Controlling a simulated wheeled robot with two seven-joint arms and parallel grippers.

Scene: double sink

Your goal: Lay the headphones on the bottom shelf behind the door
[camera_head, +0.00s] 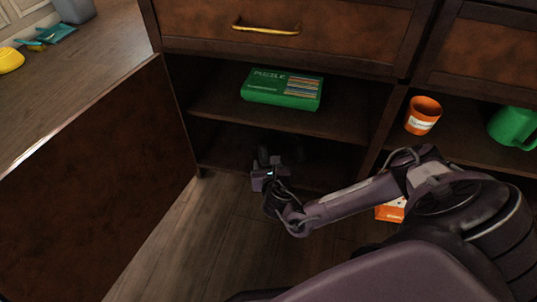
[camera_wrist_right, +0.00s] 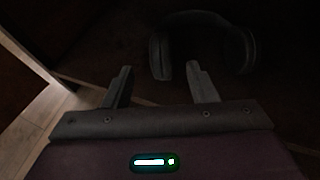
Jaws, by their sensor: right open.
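The dark headphones (camera_wrist_right: 160,56) lie in deep shadow on the bottom shelf, just beyond my right fingertips in the right wrist view. Their band curves away at the back. My right gripper (camera_wrist_right: 160,80) is open, with nothing visible between its fingers, and appears apart from the headphones. In the head view the right gripper (camera_head: 266,163) reaches into the low opening of the cabinet. The bottom shelf (camera_head: 225,157) is very dark there, so the headphones are hard to make out. The brown door (camera_head: 95,190) stands wide open on the left. My left gripper is out of view.
A green puzzle box (camera_head: 282,90) lies on the shelf above. An orange mug (camera_head: 422,115) and a green pitcher (camera_head: 512,127) stand in the right compartment. An orange box (camera_head: 391,211) shows below, partly behind my arm. A drawer with a brass handle (camera_head: 265,30) is above.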

